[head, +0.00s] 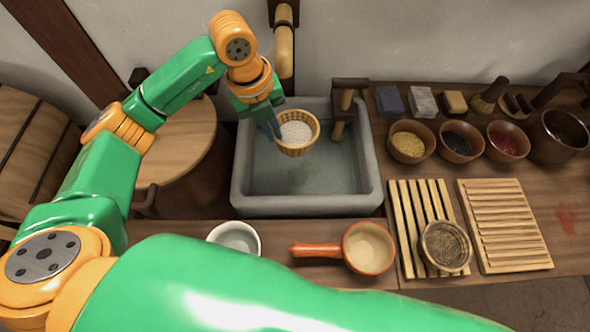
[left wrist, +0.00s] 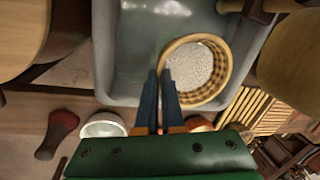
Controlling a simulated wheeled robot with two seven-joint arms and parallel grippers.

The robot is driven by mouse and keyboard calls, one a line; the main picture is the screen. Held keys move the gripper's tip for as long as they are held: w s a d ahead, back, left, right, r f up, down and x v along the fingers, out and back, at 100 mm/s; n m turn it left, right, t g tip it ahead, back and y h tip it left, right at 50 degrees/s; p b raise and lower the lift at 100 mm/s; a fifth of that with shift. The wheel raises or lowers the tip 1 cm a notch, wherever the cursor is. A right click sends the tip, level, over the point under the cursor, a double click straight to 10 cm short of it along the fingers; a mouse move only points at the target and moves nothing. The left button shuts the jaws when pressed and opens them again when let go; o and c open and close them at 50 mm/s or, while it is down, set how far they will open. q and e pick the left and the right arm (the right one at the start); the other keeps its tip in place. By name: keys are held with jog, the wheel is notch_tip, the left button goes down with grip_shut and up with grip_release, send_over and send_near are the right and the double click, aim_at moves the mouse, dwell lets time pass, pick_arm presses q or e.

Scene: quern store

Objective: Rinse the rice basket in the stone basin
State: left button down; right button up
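The rice basket (head: 296,150), a round woven basket full of white rice, is over the stone basin (head: 240,185), near its back middle. In the left wrist view the basket (left wrist: 218,88) is right of the fingertips. My left gripper (head: 274,129) reaches down from the upper left. Its narrow-set blue fingers (left wrist: 160,88) are at the basket's rim and look closed on it. The basket seems held above the greenish water (head: 310,182), nearly level. My right gripper is out of view.
A wooden spout (head: 284,52) and a post (head: 345,105) stand at the basin's back. An orange-handled pan (head: 368,248) and a white bowl (head: 234,238) lie in front. Slatted racks (head: 505,226), a second basket (head: 445,246) and small bowls (head: 408,141) fill the right counter.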

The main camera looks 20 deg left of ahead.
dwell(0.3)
pick_arm(q)
notch_tip(320, 180, up, 4)
jog(key=p, duration=0.3)
dwell(0.4)
